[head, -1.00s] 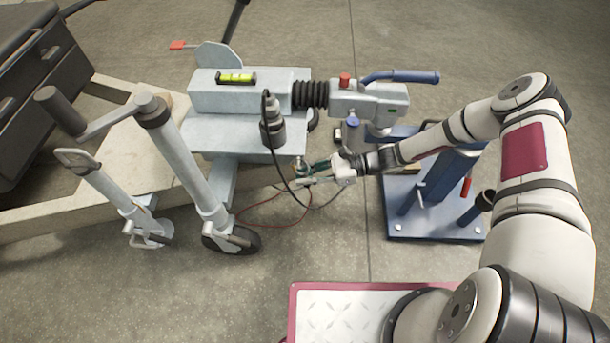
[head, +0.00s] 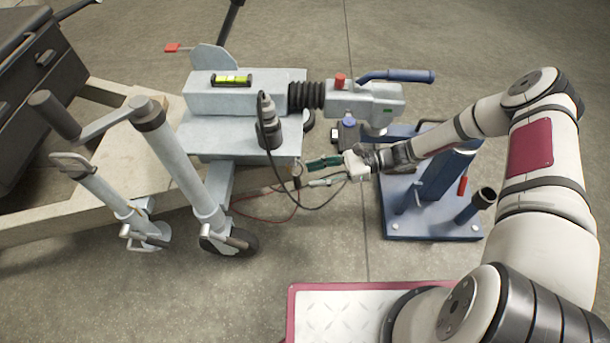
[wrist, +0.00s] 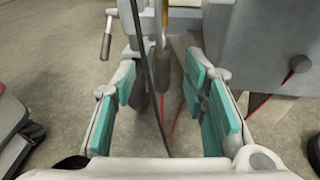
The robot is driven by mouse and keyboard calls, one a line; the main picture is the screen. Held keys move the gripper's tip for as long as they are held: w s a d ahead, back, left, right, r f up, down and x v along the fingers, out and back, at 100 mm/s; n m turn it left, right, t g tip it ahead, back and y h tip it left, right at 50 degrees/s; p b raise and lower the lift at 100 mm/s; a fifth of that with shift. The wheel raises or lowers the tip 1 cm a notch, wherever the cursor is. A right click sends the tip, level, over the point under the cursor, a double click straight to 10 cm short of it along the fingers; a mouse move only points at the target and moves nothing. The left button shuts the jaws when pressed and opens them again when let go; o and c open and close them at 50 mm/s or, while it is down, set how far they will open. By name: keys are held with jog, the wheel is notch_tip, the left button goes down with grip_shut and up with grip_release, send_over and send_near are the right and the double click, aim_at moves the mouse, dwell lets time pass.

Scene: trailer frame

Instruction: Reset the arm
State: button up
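My gripper (head: 312,172) is beside the trailer coupling frame, low and in front of the grey coupling plate (head: 215,140). In the wrist view its two teal-padded fingers (wrist: 165,100) stand wide apart. A black cable and a dark plug-like end (wrist: 162,72) show in the gap beyond or between them, and I cannot tell the depth. Nothing is visibly clamped. My arm reaches in from the right of the head view, bent at the elbow.
A black connector (head: 268,122) with a looping cable hangs at the coupling. The jockey wheel (head: 228,243) stands left of my gripper. A blue stand (head: 435,195) is close on the right, under the coupling head (head: 365,100).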

jog(key=s+v, duration=0.1)
jog(key=v, duration=0.6)
jog(key=shift+w+d, duration=0.25)
jog(key=shift+w, duration=0.25)
